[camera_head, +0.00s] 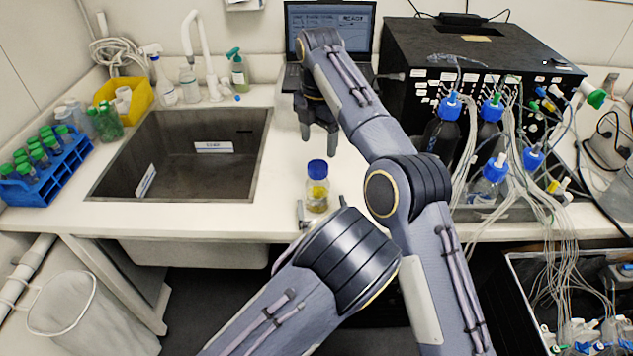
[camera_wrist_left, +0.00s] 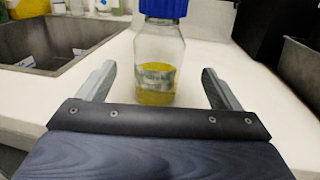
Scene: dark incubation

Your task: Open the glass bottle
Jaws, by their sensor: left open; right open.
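The glass bottle (camera_head: 317,190) stands upright on the white counter near its front edge, with a blue cap (camera_head: 317,169) on it and yellow liquid inside. In the left wrist view the bottle (camera_wrist_left: 160,65) stands just ahead of and between the fingers of my open left gripper (camera_wrist_left: 160,88). Its blue cap (camera_wrist_left: 164,8) is cut off by the top edge there. In the head view my left gripper is mostly hidden behind its own arm, with a fingertip showing beside the bottle. My right gripper (camera_head: 319,137) is open and empty, pointing down over the counter behind the bottle.
A sink (camera_head: 185,155) lies to the left. A laptop (camera_head: 330,35) stands at the back. A black machine (camera_head: 480,50) with tubes and blue-capped bottles is at the right. A blue rack (camera_head: 45,165) of green-capped tubes is at far left.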

